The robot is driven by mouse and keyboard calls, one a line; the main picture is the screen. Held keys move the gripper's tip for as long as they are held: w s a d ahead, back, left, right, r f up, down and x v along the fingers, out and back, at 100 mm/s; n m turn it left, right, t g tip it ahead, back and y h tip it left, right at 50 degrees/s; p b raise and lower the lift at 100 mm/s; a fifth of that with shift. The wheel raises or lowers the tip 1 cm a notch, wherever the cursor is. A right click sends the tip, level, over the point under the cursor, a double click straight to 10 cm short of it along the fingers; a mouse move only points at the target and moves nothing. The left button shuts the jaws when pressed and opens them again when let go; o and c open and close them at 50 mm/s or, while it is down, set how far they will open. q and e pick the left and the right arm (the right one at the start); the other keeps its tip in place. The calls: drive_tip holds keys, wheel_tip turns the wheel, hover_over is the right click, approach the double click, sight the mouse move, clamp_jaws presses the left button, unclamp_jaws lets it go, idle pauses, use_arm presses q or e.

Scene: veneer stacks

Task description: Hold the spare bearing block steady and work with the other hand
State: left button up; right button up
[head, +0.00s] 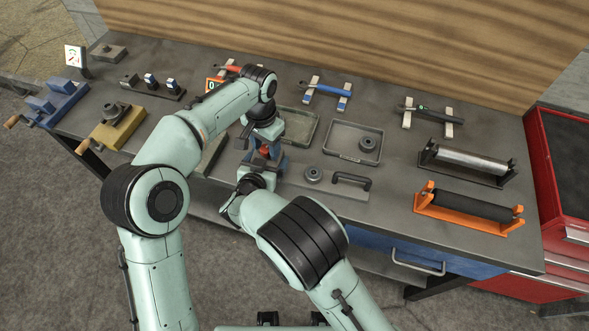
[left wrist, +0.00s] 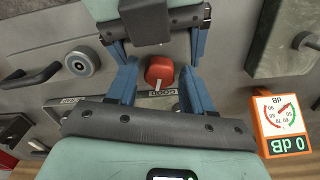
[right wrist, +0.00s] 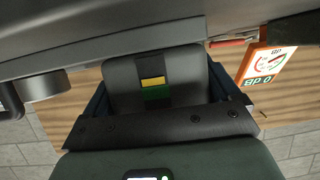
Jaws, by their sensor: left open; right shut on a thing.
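My right gripper (right wrist: 160,105) is shut on a grey block (right wrist: 128,78) with rounded corners and a yellow and green strip. I cannot tell from its shape whether this is the spare bearing block. A red knob (left wrist: 160,70) with a white pointer line shows between the grippers in the left wrist view, and in the head view (head: 264,152). My left gripper (left wrist: 157,88) is open, its blue fingers on either side of the knob with gaps. In the head view both grippers meet over the bench's front part, and the arms hide most of the block.
Two rollers (head: 470,162) (head: 465,207) stand at right. A red cabinet (head: 548,165) adjoins the bench.

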use_arm(q)
drive_tip(key=c, duration=0.7)
drive_tip(key=shift+m, duration=0.9)
drive_tip(key=shift+m, duration=1)
drive_tip(key=shift+m, duration=0.9)
